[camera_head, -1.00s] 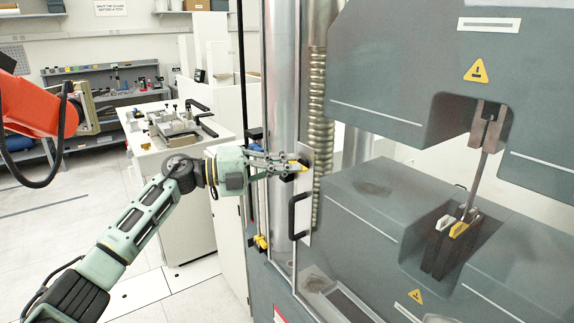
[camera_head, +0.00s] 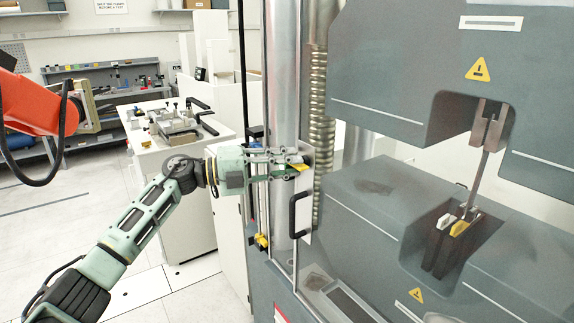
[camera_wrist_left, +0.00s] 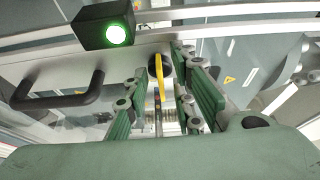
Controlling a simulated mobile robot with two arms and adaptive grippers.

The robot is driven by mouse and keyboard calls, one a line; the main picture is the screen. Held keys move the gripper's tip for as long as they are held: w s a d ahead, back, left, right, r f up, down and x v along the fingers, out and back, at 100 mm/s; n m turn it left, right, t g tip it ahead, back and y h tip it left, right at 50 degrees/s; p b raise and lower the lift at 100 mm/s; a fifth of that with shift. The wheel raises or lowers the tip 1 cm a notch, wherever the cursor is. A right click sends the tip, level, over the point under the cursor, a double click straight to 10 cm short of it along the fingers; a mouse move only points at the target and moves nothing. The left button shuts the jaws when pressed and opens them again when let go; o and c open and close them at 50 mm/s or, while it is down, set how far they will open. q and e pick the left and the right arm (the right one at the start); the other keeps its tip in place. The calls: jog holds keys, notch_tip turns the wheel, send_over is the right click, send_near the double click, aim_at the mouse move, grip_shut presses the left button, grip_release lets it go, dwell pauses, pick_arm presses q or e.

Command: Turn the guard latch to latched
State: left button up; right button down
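The guard latch is a black round knob with a yellow lever (camera_wrist_left: 161,84) on a pale metal plate. In the left wrist view its lever runs nearly up and down the picture. In the head view the yellow lever (camera_head: 299,167) is partly hidden by my fingers. My left gripper (camera_head: 293,165) is at the latch, its fingers pointing right. In the left wrist view its green fingers (camera_wrist_left: 163,98) are spread on either side of the lever, with a visible gap on each side. Contact cannot be told. My right gripper is not in view.
A black guard handle (camera_head: 293,214) is just below the latch; it also shows in the left wrist view (camera_wrist_left: 58,101). A black box with a lit green lamp (camera_wrist_left: 116,35) is close by. The grey testing machine (camera_head: 420,65) fills the right. An orange arm (camera_head: 35,105) shows at left.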

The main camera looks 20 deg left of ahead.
pick_arm(q)
jog(key=v, duration=1.2)
